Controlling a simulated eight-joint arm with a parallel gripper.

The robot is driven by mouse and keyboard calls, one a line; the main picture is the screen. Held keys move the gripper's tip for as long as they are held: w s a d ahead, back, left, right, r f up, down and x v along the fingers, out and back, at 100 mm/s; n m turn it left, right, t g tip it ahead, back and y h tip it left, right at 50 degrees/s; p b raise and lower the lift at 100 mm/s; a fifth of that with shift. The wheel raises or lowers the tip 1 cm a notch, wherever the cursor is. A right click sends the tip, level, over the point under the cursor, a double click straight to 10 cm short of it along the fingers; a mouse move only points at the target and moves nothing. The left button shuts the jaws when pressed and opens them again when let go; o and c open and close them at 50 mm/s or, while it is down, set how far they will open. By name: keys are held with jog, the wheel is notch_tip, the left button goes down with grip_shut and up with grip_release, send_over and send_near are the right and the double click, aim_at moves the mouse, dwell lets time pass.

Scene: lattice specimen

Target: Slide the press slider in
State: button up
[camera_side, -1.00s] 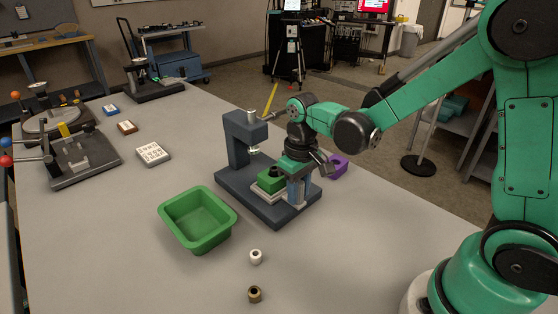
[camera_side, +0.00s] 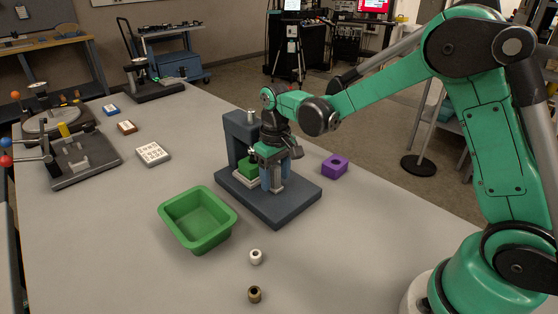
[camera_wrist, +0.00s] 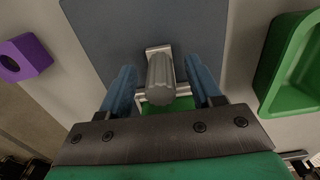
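The press (camera_side: 285,207) is a dark blue-grey base with an upright column (camera_side: 232,137) at its back left. The slider, a pale tray (camera_side: 245,181) carrying a green block (camera_side: 247,167), sits on the base under the press head, partly hidden by my gripper. My gripper (camera_side: 271,184) points down over the base beside the green block. In the wrist view, my gripper's blue fingers (camera_wrist: 160,88) stand either side of a grey ribbed handle (camera_wrist: 160,80), with visible gaps on both sides. The fingers look open around it.
A purple block with a hole (camera_side: 335,166) stands right of the press. A green bin (camera_side: 230,218) is in front left. The front table is mostly clear.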

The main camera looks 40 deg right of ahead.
jog(key=shift+r, duration=0.1)
jog(key=shift+r, duration=2.65)
jog(key=shift+o, duration=0.2)
